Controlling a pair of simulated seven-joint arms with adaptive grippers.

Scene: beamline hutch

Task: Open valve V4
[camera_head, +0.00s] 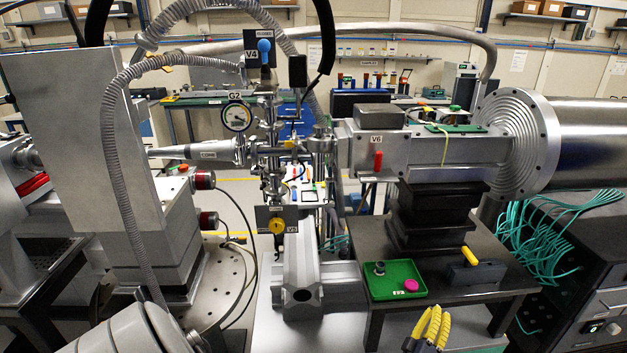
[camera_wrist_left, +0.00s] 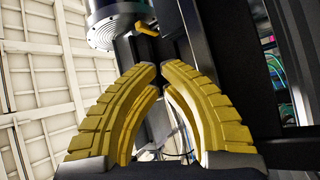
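Valve V4 is at the top of the central pipework in the head view. Its dark label plate (camera_head: 253,56) reads V4, and a blue handle (camera_head: 264,50) stands upright in front of it. My left gripper (camera_head: 438,311) is low in the head view, right of centre and far below V4. Its ribbed yellow fingers also show in the left wrist view (camera_wrist_left: 160,70). A narrow gap separates their tips, with nothing held between them. I cannot make out V4 in the left wrist view. My right gripper is not in view.
Below V4 are gauge G2 (camera_head: 236,117) and valve V3 with a yellow handle (camera_head: 277,226). Valve V6 has a red handle (camera_head: 378,160). A green tray (camera_head: 393,292) lies on the dark table (camera_head: 445,300). Grey hoses (camera_head: 112,130) curve around the pipework.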

